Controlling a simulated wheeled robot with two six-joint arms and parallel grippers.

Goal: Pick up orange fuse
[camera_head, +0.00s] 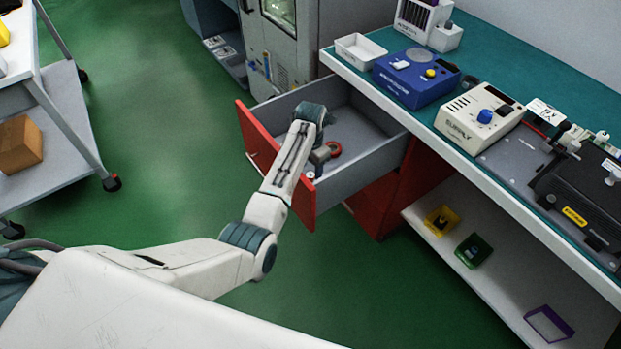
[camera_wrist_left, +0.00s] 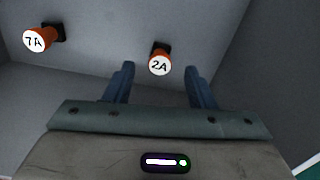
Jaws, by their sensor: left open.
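Two orange fuses with white round ends lie in the open grey drawer. In the left wrist view, the fuse marked 2A (camera_wrist_left: 160,62) is just beyond the fingertips, in line with the gap between them. The fuse marked 7A (camera_wrist_left: 40,39) is farther to the left. My left gripper (camera_wrist_left: 159,78) is open and empty, and neither finger visibly touches a fuse. In the head view, my left gripper (camera_head: 322,157) reaches down into the drawer, and my arm hides part of the inside. My right gripper is not in view.
The drawer (camera_head: 377,156) has a red front and grey walls close around the gripper. The bench (camera_head: 361,80) above it carries a white tray (camera_head: 360,50), a blue device (camera_head: 415,85) and a supply box (camera_head: 477,115). A cart (camera_head: 62,130) stands at left.

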